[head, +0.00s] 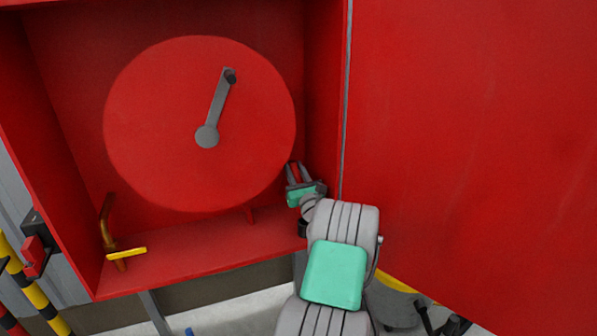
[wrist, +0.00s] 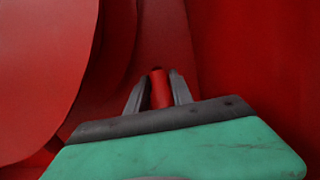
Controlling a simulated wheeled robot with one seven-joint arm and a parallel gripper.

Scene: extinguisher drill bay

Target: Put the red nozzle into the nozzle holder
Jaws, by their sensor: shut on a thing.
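My gripper (head: 294,167) is inside the red cabinet, near its right wall and beside the lower right edge of the reel disc. It is shut on the red nozzle (wrist: 158,90), which shows as a short red cylinder between the two dark fingers in the wrist view (wrist: 157,76). In the head view only a small red strip of it shows between the fingers. Its lower part is hidden by the gripper body. I cannot pick out the nozzle holder with certainty in either view.
The big red reel disc (head: 150,120) with a grey crank (head: 216,108) fills the cabinet (head: 200,252). A brass pipe with a yellow lever (head: 127,253) stands at lower left. The open red door (head: 470,130) is close on the right. A red and black fitting (head: 36,252) hangs outside left.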

